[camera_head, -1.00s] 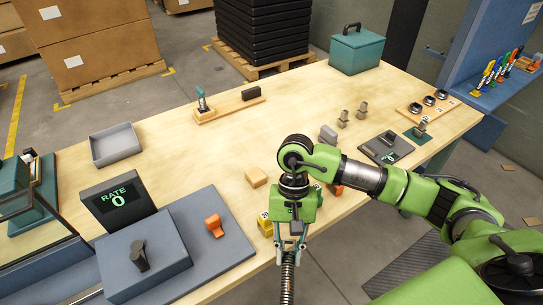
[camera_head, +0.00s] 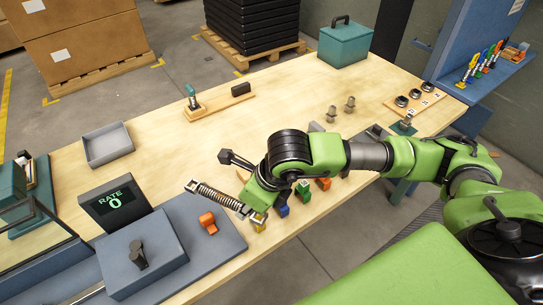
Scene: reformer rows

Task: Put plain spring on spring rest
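My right gripper (camera_head: 246,208), at the end of the green arm from the right, is shut on one end of the plain spring (camera_head: 213,198). The metal coil points up and left from it, held over the front part of the table. The fingertips are small and partly hidden by the wrist. No support is clearly marked as the spring rest. A long wooden base (camera_head: 215,106) with a teal-topped post and a dark block stands farther back, apart from the spring and empty of it. My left gripper is not in view.
A grey tray (camera_head: 108,145) lies at left. The rate display (camera_head: 115,202) and a grey machine with an orange piece (camera_head: 208,223) stand at front left. Colored blocks (camera_head: 303,190) sit under the arm. A teal box (camera_head: 345,43) stands at the back. The middle of the table is clear.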

